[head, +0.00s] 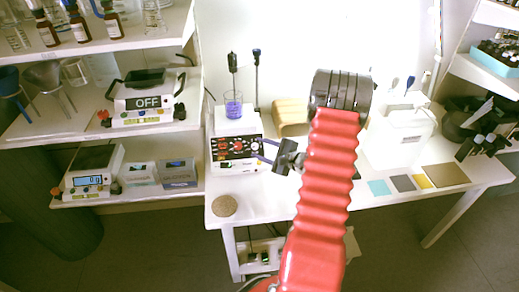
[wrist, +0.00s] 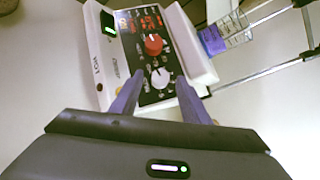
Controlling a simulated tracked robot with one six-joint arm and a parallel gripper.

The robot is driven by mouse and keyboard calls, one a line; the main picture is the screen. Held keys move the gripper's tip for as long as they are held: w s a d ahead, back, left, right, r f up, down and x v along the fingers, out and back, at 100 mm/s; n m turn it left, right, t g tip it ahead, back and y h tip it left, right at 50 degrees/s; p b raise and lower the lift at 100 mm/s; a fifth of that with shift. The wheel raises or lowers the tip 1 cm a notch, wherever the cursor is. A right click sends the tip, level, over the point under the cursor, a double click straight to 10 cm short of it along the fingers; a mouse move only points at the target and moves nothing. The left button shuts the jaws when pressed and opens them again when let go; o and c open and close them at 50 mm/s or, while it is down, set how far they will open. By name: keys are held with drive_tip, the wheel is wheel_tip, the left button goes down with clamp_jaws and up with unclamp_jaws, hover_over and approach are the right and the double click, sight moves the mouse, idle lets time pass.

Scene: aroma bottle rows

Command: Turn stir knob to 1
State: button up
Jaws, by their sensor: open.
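The hotplate stirrer (head: 223,168) stands at the left end of the white bench, with a beaker of purple liquid (head: 233,106) on top. Its black front panel carries a red knob (wrist: 153,44) and a white knob (wrist: 161,78), with lit red displays above. I cannot read which knob is for stirring or where either points. My gripper (wrist: 160,80) is open, its purple fingers on either side of the white knob in the picture; I see no contact. In the head view, my gripper (head: 258,151) is at the right of the panel.
A round cork-coloured mat (head: 224,206) lies in front of the stirrer. A tan block (head: 291,117) stands behind my arm. Shelves with balances (head: 147,103) are at the left. Coloured squares (head: 404,183) lie flat on the right of the bench.

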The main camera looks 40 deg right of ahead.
drive_tip(key=shift+w, duration=0.3)
drive_tip(key=shift+c, duration=0.5)
drive_tip(key=c, duration=0.9)
drive_tip(key=shift+a+f, duration=0.1)
drive_tip(key=shift+a, duration=0.05)
clamp_jaws()
drive_tip(key=shift+c, duration=0.3)
unclamp_jaws()
